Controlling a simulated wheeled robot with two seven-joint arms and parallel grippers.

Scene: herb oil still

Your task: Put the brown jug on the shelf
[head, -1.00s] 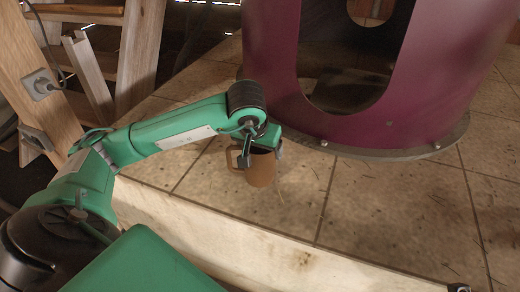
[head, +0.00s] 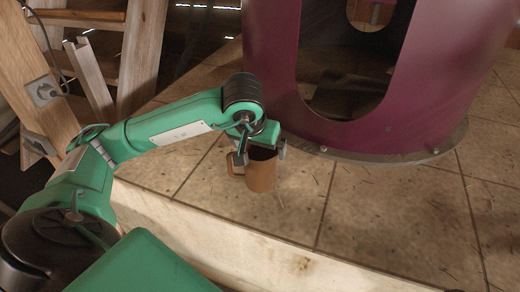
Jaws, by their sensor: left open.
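The brown jug (head: 262,176) stands upright on the tiled platform in the head view, with its handle on the left side. My left gripper (head: 258,160) is open just above it, pointing down. One finger is by the left of the jug's rim near the handle, the other by the right of the rim. I cannot tell whether the fingers touch the jug. Part of the rim is hidden by the gripper. My right gripper is not in view. No shelf can be made out for certain.
A large purple still housing (head: 440,90) with a dark opening stands behind the jug on a round metal base. Wooden posts (head: 140,50) and steps are at the left. The tiled platform (head: 390,215) is clear at the right, and its pale front edge (head: 240,240) runs below.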

